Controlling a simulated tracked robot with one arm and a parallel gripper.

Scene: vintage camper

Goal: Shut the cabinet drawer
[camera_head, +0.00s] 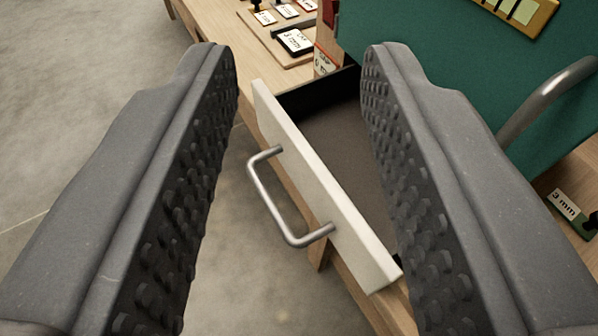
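The cabinet drawer (327,187) stands open, with a white front panel and a silver bar handle (273,205) on its outer face. Its dark inside (338,125) shows and looks empty where visible. My gripper (302,70) is open, its two grey studded fingers spread on either side of the view. The drawer front and handle appear between the fingers, and nothing is held. I cannot tell whether the fingers touch the drawer. The right finger hides part of the drawer's inside and right side.
A wooden worktop (222,22) with a tray of labelled pieces (295,40) lies behind the drawer. A green panel (440,45) with a metal tube handle (545,95) stands at the right. Bare grey floor (85,65) is at the left.

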